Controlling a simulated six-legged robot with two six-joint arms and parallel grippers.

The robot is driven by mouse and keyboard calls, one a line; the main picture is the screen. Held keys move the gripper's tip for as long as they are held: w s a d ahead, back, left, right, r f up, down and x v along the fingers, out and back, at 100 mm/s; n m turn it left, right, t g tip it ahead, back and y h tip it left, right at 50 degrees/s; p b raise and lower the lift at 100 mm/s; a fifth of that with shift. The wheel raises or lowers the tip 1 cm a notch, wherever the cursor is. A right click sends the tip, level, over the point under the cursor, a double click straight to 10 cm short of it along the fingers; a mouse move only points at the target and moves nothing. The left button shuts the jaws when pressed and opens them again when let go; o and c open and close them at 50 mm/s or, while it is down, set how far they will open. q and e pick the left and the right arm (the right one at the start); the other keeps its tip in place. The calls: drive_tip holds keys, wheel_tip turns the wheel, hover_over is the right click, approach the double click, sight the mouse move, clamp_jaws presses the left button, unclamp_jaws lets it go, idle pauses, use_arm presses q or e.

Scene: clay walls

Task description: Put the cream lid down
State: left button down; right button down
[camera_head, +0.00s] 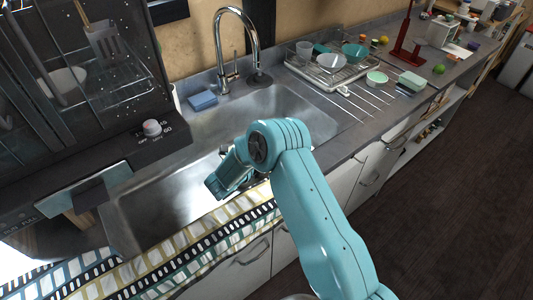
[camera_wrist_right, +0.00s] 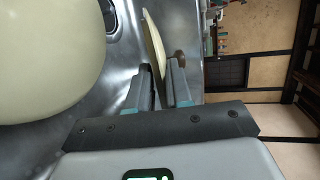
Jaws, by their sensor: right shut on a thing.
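My right gripper (camera_wrist_right: 163,78) is shut on the thin cream lid (camera_wrist_right: 152,40) in the right wrist view, where the lid stands nearly edge-on between the fingertips. A large, rounded cream object (camera_wrist_right: 45,60) fills the left of that view, close to the gripper and apart from the lid; I cannot tell what it is. In the head view my right gripper (camera_head: 217,183) is over the metal sink (camera_head: 160,195), partly hidden by my teal arm. The lid cannot be made out there. My left gripper is not in view.
A tall chrome tap (camera_head: 238,50) and a blue sponge (camera_head: 202,100) stand at the sink's back edge. A dish rack (camera_head: 332,72) with bowls is on the counter to the right. A striped cloth (camera_head: 190,262) hangs along the front edge. A dark oven (camera_head: 80,80) is at left.

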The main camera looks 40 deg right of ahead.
drive_tip(key=shift+f+b, duration=0.6)
drive_tip(key=c, duration=1)
unclamp_jaws()
drive_tip(key=shift+r, duration=0.15)
drive_tip(key=shift+r+p, duration=0.45)
drive_tip(key=shift+p, duration=0.1)
drive_tip(key=shift+a+r, duration=0.2)
drive_tip(key=shift+a, duration=0.1)
drive_tip(key=shift+v, duration=3.5)
